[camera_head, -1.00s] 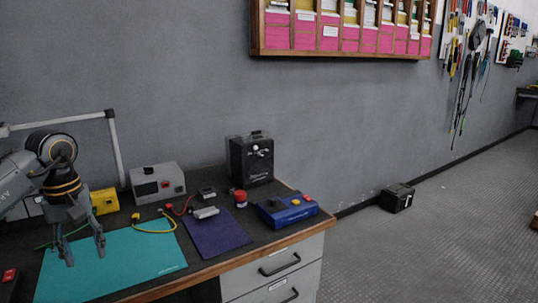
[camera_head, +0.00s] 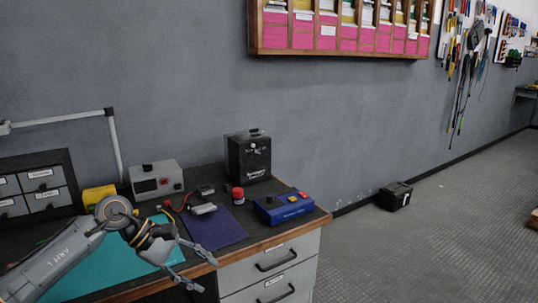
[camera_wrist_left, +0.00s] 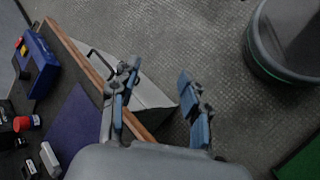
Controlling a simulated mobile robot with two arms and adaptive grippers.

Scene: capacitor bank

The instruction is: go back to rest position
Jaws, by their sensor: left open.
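My left gripper (camera_head: 204,274) is open and empty. In the head view it reaches over the front edge of the workbench (camera_head: 170,281), its two fingers spread apart. In the left wrist view the gripper (camera_wrist_left: 159,76) shows two separate fingers with nothing between them, with the bench edge, drawer front and floor beyond. My left arm comes in from the lower left and covers part of the teal mat (camera_head: 98,277). My right gripper is not in view.
The purple mat (camera_head: 213,228), blue box (camera_head: 283,208), red button (camera_head: 238,196), grey meter box (camera_head: 157,180) and black case (camera_head: 249,157) stand on the bench. A round bin (camera_wrist_left: 262,55) stands on the floor. Floor to the right is largely clear.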

